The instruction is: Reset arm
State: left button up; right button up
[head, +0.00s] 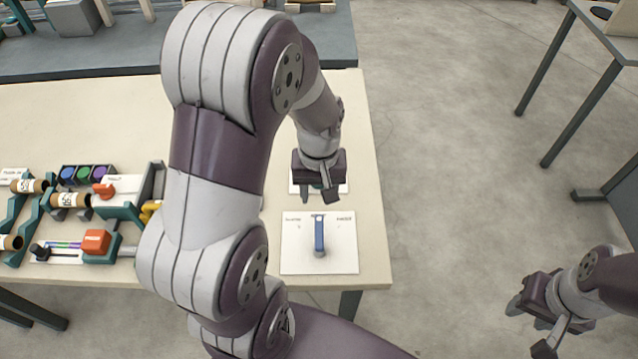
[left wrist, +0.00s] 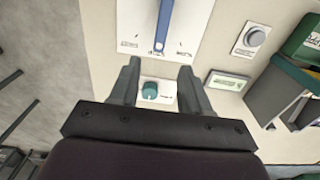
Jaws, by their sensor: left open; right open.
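My left arm reaches across the pale table in the head view, and its gripper (head: 318,194) hangs over the table's right part. The gripper is open and empty; both fingers also show apart in the left wrist view (left wrist: 160,80). A teal knob (left wrist: 151,90) on a small white plate shows between and below the fingers there. In the head view the gripper hides the knob. A blue lever (head: 319,235) stands on a white panel (head: 342,258) just nearer than the gripper, apart from it. My right gripper (head: 530,326) is open and empty over the floor at the lower right.
Cardboard tubes (head: 70,200), teal holders and an orange block (head: 96,241) crowd the table's left part. A round grey button (left wrist: 254,37) and a small display (left wrist: 228,82) lie beside the lever panel.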

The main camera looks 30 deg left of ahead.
pick_arm(q)
jog(key=shift+r, duration=1.2)
